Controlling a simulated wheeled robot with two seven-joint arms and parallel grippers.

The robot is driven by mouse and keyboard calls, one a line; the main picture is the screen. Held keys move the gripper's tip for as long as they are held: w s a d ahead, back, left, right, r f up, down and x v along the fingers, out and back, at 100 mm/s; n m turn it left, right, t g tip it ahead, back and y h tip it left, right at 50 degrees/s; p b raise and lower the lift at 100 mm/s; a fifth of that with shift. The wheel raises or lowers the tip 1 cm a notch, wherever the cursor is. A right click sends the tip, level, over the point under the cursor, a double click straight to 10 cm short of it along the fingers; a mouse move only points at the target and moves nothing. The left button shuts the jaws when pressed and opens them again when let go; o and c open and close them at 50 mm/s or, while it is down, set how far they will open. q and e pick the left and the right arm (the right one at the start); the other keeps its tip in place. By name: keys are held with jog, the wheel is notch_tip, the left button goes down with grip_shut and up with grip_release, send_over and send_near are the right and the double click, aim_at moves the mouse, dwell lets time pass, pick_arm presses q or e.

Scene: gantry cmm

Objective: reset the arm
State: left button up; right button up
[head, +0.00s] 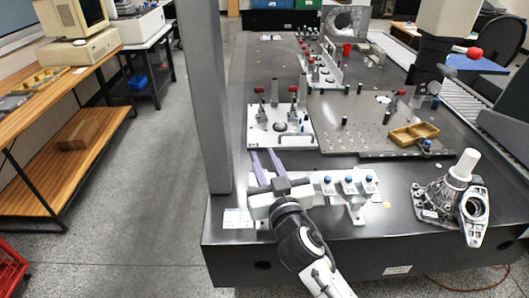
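My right arm comes in from the bottom of the head view. Its white and dark gripper (262,153) is over the front left part of the dark machine table (230,262). Its two purple fingers point away from me and stand apart, with nothing seen between them. The fingertips are near the front edge of a light fixture plate (263,140); I cannot tell whether they touch it. The gripper body hides part of a white rack with blue-topped pieces (350,186). My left arm and gripper are not in view.
A grey upright column (203,90) stands left of the gripper. A metal casting (450,198) sits at the table's front right. A perforated plate (350,110) holds a yellow tray (413,133). A wooden workbench (75,75) stands left, with open floor (150,180) between.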

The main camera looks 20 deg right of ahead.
jog(key=shift+r, duration=0.45)
jog(key=s+d+f+g+h, duration=0.1)
jog(key=s+d+f+g, duration=0.3)
jog(key=s+f, duration=0.3)
jog(key=s+d+f+g, duration=0.3)
jog(key=s+f+g, duration=0.1)
jog(key=s+f, duration=0.35)
jog(key=s+a+f+n+g+y, duration=0.1)
jog(key=s+f+g, duration=0.15)
jog(key=s, duration=0.65)
jog(key=s+a+f+n+g+y, duration=0.15)
jog(key=s+g, duration=0.25)
jog(key=s, duration=0.6)
jog(key=w+a+f+t+y, duration=0.1)
jog(key=w+a+f+t, duration=0.1)
jog(key=f, duration=0.4)
jog(key=w+a+f+t+y, duration=0.1)
jog(key=w+a+f+t, duration=0.1)
jog(key=f, duration=0.4)
jog(key=shift+a+f+t, duration=0.15)
jog(key=shift+a+t, duration=0.2)
jog(key=shift+t, duration=0.1)
